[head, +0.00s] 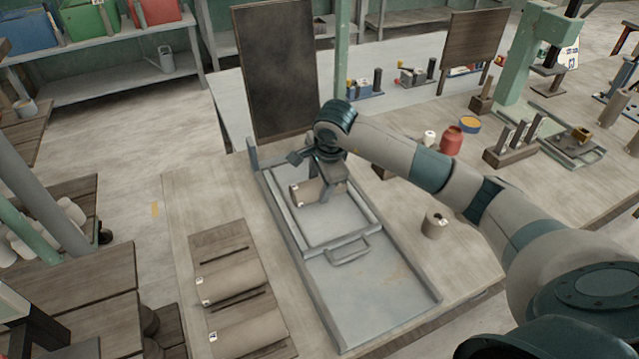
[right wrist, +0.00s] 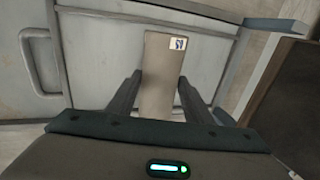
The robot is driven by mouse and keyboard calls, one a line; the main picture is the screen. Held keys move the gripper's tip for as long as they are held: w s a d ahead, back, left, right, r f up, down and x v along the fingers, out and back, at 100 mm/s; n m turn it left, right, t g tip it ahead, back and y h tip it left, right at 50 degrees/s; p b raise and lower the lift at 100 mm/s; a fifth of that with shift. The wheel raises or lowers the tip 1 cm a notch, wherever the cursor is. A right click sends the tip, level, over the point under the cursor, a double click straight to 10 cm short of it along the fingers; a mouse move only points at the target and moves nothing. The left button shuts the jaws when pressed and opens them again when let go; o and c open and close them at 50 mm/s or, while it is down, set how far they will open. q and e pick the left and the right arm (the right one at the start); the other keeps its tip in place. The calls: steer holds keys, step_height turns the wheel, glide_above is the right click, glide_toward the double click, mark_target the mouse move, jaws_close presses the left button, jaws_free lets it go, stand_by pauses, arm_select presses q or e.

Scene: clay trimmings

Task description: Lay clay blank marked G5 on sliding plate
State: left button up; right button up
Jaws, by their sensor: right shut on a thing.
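The sliding plate (head: 335,228) is a grey framed metal plate with a bar handle, lying on a long grey base on the table. My right gripper (head: 320,184) is over its far part, shut on a tan clay blank (head: 306,193). In the right wrist view, the blank (right wrist: 160,75) sits between the two fingers (right wrist: 156,92), above the plate's surface (right wrist: 105,60). The small label on its end is too blurred to read surely. I cannot tell whether the blank touches the plate. My left gripper is not in view.
Two similar clay blanks (head: 232,281) (head: 250,334) lie on a wooden rack (head: 215,242) left of the base. A dark upright board (head: 277,70) stands behind the plate. A small clay cylinder (head: 434,225) stands to the right. The plate's near area is clear.

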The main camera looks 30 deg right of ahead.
steer(key=shift+f, duration=0.15)
stand_by(0.3)
steer(key=o, duration=1.6)
